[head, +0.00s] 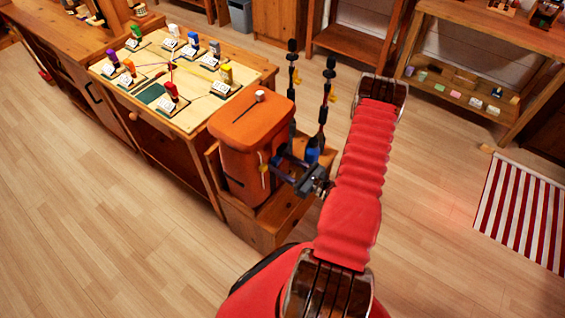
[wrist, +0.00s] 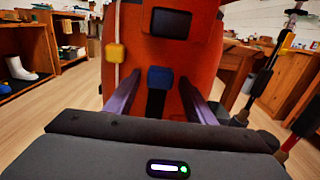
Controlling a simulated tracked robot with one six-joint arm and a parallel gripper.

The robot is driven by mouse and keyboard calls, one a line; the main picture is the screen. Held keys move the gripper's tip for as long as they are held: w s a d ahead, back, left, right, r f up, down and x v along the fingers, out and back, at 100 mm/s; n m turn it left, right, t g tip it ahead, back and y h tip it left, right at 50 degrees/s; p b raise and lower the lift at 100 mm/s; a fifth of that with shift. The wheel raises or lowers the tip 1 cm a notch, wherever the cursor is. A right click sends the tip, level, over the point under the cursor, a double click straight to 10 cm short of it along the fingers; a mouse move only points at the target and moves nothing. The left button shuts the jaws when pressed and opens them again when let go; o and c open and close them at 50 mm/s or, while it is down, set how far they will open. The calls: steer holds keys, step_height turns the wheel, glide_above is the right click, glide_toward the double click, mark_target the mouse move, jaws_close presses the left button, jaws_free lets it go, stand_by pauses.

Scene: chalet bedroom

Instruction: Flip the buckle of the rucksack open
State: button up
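The orange rucksack (head: 248,150) stands upright on a wooden stand, and its front fills the middle of the wrist view (wrist: 205,40). A small blue piece (wrist: 160,77), which looks like the buckle, sits on a dark vertical strap (wrist: 156,103) low on that front. My gripper (head: 277,162) is at the rucksack's right side in the head view. In the wrist view its two purple fingers (wrist: 160,84) are apart, one on each side of the blue piece. I cannot tell whether they touch it. The buckle is not clear in the head view.
A yellow tag (wrist: 116,53) hangs left of the buckle, and a dark patch (wrist: 172,23) is above it. Trekking poles (head: 323,110) stand close by the rucksack. A table (head: 135,105) with several small figures is at the left.

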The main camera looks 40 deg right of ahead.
steer(key=shift+s, duration=0.15)
steer(key=v, duration=1.3)
steer(key=shift+s, duration=0.25)
steer(key=shift+d, duration=0.1)
stand_by(0.5)
